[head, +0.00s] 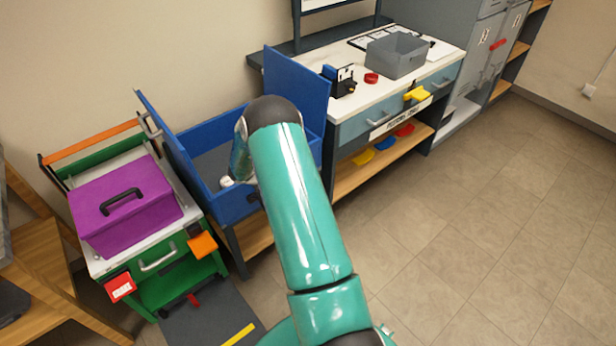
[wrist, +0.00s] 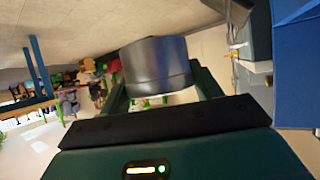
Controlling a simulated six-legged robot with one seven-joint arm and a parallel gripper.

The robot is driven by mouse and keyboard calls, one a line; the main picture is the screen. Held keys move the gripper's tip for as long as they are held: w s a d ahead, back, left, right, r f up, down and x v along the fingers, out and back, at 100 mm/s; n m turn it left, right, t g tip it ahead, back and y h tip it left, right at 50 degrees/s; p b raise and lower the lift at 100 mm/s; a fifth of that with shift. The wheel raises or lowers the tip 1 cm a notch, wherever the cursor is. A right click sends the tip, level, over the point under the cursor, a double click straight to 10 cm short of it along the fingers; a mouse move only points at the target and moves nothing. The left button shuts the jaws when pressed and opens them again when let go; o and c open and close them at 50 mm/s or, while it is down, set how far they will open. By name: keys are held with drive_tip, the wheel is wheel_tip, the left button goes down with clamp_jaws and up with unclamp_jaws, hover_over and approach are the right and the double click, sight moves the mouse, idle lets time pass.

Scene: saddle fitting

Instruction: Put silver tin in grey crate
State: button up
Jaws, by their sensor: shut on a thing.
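The silver tin (wrist: 156,66) is held between the two dark fingers of my gripper (wrist: 160,84) in the wrist view. The gripper is shut on its sides, and the tin's far part sticks out past the fingers. In the head view my own arm hides the tin and most of the gripper, near the blue-walled bench. The grey crate (head: 396,58) stands on the white-topped workbench to the right, well apart from my arm. It looks open-topped; I cannot see its floor clearly.
The blue-walled bench (head: 207,199) has tall side panels beside my arm. The workbench top (head: 357,97) also carries a red ring (head: 371,78) and a black device (head: 341,82). A purple box (head: 125,207) sits on a green cart at left. The floor at right is clear.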

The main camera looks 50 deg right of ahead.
drive_tip(key=w+a+f+n+t+y, duration=0.2)
drive_tip(key=a+n+t, duration=0.4)
drive_tip(key=a, duration=0.6)
drive_tip(key=w+a+f+n+t+y, duration=0.2)
drive_tip(key=a+n+t+y, duration=0.3)
drive_tip(key=a+n, duration=0.5)
drive_tip(key=w+a+f+n+t+y, duration=0.2)
drive_tip(key=a+n+t, duration=0.5)
drive_tip(key=a, duration=0.7)
drive_tip(key=shift+n+y, duration=0.5)
drive_tip(key=shift+y, duration=0.3)
